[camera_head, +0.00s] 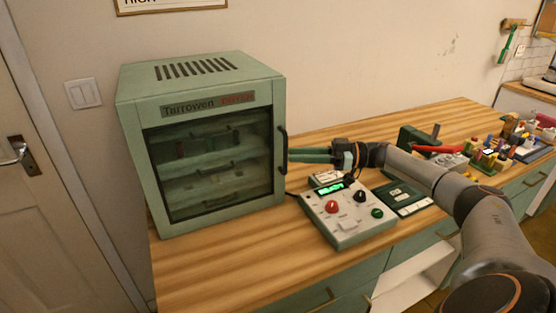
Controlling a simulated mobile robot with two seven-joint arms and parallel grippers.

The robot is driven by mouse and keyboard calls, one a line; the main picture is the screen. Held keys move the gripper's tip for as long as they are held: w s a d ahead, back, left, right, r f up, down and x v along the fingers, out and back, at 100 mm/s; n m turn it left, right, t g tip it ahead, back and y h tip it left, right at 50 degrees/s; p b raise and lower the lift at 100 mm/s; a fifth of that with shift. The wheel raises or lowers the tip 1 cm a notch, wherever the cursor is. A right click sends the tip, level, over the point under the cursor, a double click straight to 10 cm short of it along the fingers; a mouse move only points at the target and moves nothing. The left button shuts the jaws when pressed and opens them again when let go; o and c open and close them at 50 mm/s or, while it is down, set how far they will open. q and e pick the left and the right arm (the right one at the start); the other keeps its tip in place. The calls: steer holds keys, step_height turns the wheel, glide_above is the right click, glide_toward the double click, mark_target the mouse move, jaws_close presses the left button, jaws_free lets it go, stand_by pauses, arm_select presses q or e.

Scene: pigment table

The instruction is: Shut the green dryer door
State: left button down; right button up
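The green dryer (215,90) stands at the left end of the wooden counter. Its glass-fronted door (210,165) looks flush with the front of the body, with no gap that I can see; shelves show dimly through the glass. The dark upright handle (283,158) is at the door's right edge. My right gripper (292,155) comes in from the right, its two long greenish fingers pointing left at the handle. The fingertips are at or very near the handle; I cannot tell whether they touch it. The fingers lie close together. My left gripper is not in view.
A control box (348,215) with a lit green display and several knobs sits just below my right gripper. A dark green flat case (402,196) lies beside it. Several small coloured items (490,155) crowd the counter's far right. The counter's front left is clear.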

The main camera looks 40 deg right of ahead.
steer(key=b+v, duration=0.1)
steer(key=v, duration=0.5)
steer(key=shift+s, duration=0.2)
steer(key=shift+a+g, duration=0.15)
steer(key=shift+g, duration=0.15)
